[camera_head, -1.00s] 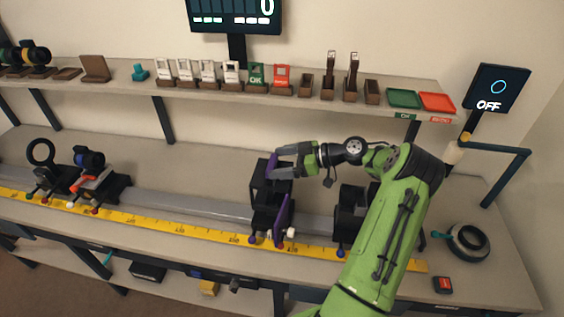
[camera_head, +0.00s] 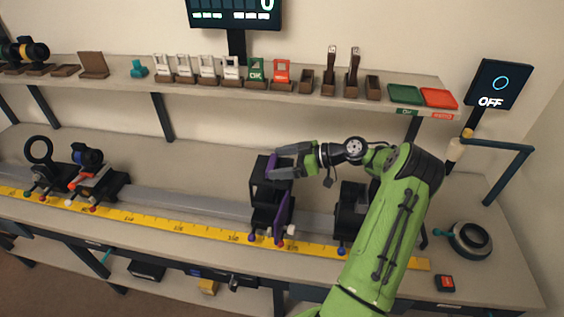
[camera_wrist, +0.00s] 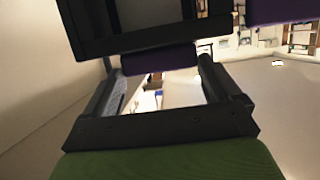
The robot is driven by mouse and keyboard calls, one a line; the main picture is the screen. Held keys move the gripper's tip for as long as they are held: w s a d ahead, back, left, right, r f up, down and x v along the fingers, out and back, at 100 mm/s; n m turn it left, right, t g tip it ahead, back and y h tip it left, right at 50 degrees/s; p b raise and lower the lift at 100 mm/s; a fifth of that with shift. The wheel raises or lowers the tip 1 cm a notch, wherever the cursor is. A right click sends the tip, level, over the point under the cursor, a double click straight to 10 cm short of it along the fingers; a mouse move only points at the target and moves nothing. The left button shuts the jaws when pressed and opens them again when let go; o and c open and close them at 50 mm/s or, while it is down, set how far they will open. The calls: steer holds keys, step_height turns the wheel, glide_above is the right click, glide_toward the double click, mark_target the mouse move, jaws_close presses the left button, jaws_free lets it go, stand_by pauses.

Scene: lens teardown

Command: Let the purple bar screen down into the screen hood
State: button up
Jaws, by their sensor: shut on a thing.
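The purple bar screen shows as a narrow purple strip (camera_head: 271,166) at my gripper and as a larger purple panel (camera_head: 282,214) lower down, against the black screen hood (camera_head: 262,190). My gripper (camera_head: 280,162) is at the hood's top right and is shut on the bar screen. In the wrist view a purple edge (camera_wrist: 160,59) lies between my finger tips, with the dark hood frame (camera_wrist: 95,40) just beyond it. The arm and hood hide parts of the screen, so I cannot tell how deep it sits.
The hood stands on a grey rail behind a yellow ruler (camera_head: 180,226). A black holder (camera_head: 350,212) stands just right, close to my arm. Lens mounts (camera_head: 88,178) stand far left. A shelf (camera_head: 215,88) with small cards runs behind. The rail between is clear.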

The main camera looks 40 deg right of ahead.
steer(key=shift+f+b, duration=0.4)
steer(key=o, duration=1.1)
steer(key=p+v, duration=0.2)
steer(key=v, duration=1.4)
steer(key=shift+p, duration=0.35)
steer(key=shift+a, duration=0.1)
